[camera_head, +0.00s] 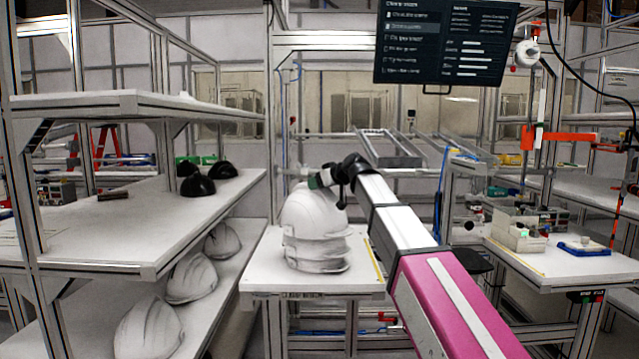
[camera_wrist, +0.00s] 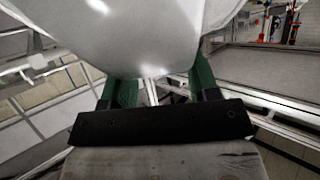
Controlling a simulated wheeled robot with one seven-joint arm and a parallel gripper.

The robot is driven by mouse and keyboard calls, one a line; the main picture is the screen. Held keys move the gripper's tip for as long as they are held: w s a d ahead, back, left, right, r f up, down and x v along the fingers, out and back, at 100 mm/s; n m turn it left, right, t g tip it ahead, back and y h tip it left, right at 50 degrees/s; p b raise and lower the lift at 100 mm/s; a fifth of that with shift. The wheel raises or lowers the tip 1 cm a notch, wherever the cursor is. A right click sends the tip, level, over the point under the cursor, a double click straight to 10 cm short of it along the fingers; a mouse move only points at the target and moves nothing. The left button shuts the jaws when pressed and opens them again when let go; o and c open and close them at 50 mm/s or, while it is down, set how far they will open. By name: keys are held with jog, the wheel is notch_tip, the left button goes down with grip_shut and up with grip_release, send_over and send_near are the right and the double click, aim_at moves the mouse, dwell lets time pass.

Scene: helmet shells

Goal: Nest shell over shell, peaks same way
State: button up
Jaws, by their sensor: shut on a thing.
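A stack of white helmet shells (camera_head: 318,254) stands on the small white table (camera_head: 262,272) in the head view. A white shell (camera_head: 312,212) sits at the top of the stack, close over the lower rims; I cannot tell whether it rests fully on them. My gripper (camera_head: 316,182) is at the upper right of this top shell, shut on it. In the wrist view the white shell (camera_wrist: 120,35) fills the upper middle between the green fingers of my gripper (camera_wrist: 155,85). The peaks' directions are hard to tell.
Several white shells (camera_head: 150,328) lie on the lower left shelf. Black shells (camera_head: 197,186) and a dark tool (camera_head: 112,195) lie on the middle shelf (camera_head: 90,235). A frame post (camera_head: 273,110) rises behind the stack. A bench with boxes (camera_head: 515,232) stands at the right.

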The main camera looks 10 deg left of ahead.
jog(key=shift+f, duration=0.95)
jog(key=o, duration=1.5)
jog(key=shift+o, duration=0.2)
jog(key=v, duration=1)
jog(key=shift+s+d, duration=0.2)
jog(key=shift+d, duration=0.15)
jog(key=shift+r, duration=0.15)
